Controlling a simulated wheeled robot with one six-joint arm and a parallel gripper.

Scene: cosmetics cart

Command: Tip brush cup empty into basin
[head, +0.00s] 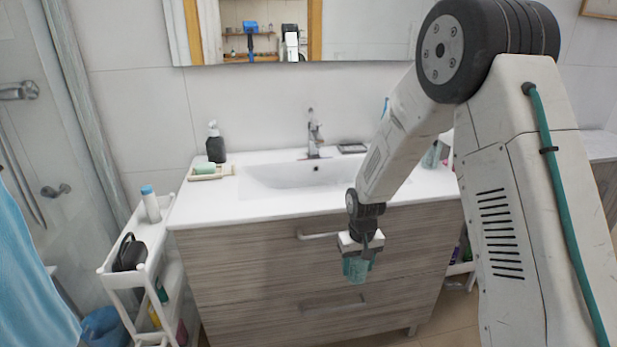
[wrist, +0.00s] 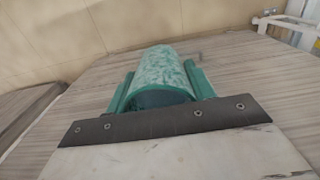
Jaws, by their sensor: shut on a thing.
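My gripper (head: 357,262) is shut on a teal speckled cup (head: 355,270). It holds the cup in front of the wooden drawers, below the countertop edge and clear of the basin. In the wrist view the cup (wrist: 162,70) sits between the two teal fingers, with a dark hollow or shaded end facing the camera. No brushes can be made out in it. The white basin (head: 275,178) is sunk in the countertop behind and above my gripper, and its right part is hidden by my arm.
A dark soap bottle (head: 215,146) and a soap tray (head: 211,172) stand left of the basin. The tap (head: 314,135) is behind it. A white cart (head: 140,262) with bottles stands left of the vanity. A drawer handle (head: 317,235) is beside my gripper.

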